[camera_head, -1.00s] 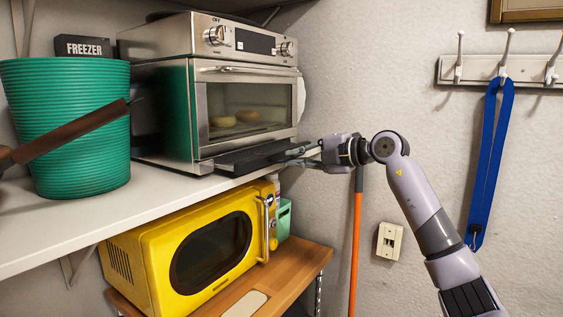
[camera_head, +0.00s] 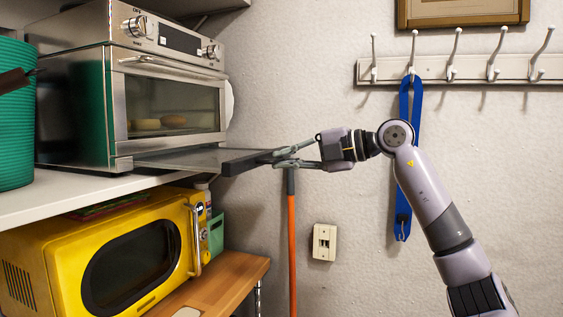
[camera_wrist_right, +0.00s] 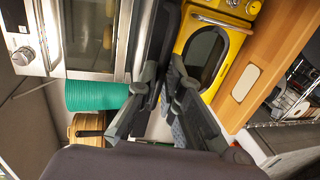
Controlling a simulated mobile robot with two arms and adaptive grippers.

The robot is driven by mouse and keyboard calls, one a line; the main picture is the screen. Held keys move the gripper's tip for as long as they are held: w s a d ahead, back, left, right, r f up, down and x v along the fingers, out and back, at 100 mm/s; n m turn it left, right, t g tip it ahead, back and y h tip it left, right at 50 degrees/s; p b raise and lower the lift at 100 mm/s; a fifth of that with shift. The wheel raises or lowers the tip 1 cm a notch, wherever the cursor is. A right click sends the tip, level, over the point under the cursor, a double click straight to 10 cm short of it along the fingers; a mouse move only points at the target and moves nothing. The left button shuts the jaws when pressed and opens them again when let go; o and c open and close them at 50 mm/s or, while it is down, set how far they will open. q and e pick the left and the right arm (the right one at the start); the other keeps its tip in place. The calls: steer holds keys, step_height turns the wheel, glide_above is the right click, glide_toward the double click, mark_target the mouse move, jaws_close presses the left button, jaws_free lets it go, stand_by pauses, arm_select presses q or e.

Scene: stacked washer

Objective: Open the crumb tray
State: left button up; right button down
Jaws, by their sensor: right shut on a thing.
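The toaster oven (camera_head: 110,105) is silver with a glass door and stands on the white shelf; its door is shut. The crumb tray (camera_head: 190,159) is a flat metal sheet with a dark front bar, pulled well out from under the oven door. My right gripper (camera_head: 277,157) is shut on the tray's dark front bar at its right end. In the right wrist view the gripper (camera_wrist_right: 163,95) has its fingers on either side of the dark bar (camera_wrist_right: 160,45). My left gripper is not in view.
A yellow microwave (camera_head: 110,255) sits below on a wooden shelf (camera_head: 225,275). A green ribbed bin (camera_head: 15,125) stands at the left. An orange pole (camera_head: 291,240) leans by the wall under my gripper. A hook rack (camera_head: 440,70) holds a blue strap (camera_head: 404,150).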

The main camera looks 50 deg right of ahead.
steer(key=c, duration=2)
jaws_free()
steer(key=v, duration=1.2)
steer(key=shift+d, duration=0.1)
steer(key=shift+f, duration=0.1)
